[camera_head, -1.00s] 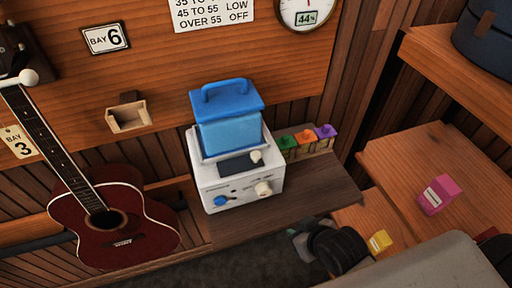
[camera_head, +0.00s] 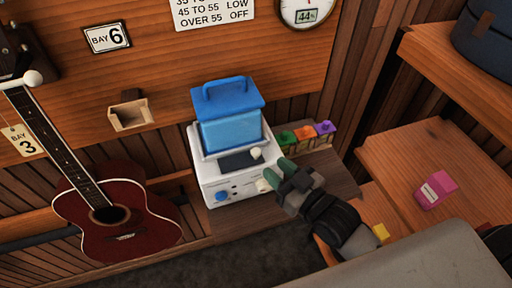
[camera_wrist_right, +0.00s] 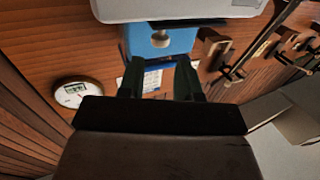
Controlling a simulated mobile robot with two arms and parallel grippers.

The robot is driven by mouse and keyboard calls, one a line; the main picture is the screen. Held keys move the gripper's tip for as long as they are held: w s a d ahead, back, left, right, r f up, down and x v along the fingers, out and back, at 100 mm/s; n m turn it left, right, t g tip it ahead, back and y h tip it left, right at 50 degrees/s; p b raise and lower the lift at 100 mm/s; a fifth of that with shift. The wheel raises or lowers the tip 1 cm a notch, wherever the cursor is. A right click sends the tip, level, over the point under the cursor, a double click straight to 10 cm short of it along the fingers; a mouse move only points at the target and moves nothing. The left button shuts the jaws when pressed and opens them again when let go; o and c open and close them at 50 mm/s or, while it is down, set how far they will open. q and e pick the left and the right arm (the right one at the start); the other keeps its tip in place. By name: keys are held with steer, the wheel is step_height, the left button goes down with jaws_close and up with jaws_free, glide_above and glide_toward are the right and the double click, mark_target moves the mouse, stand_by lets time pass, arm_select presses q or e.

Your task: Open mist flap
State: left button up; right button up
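The humidifier, with a white base (camera_head: 216,176) and a blue water tank (camera_head: 230,130) with a handle, stands on a wooden shelf. A dark panel (camera_head: 236,161) with a small white knob (camera_head: 256,154) lies on its sloping front; it may be the mist flap, but I cannot tell for sure. My right gripper (camera_head: 278,173) is at the base's front right corner, overlapping the lower white dial in the head view. In the right wrist view its two dark green fingers (camera_wrist_right: 158,80) are apart with nothing between them. The humidifier's tank (camera_wrist_right: 160,42) shows beyond them. My left gripper is not in view.
Green, orange and purple small items (camera_head: 306,136) stand in a row right of the humidifier. A pink box (camera_head: 436,190) sits on the right shelf.

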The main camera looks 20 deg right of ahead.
mark_target(259, 154)
steer(key=p+x, duration=0.1)
steer(key=x, duration=0.6)
steer(key=shift+w+a+p, duration=0.1)
steer(key=shift+w+p, duration=0.15)
steer(key=shift+p, duration=0.1)
steer(key=shift+c, duration=0.5)
jaws_close()
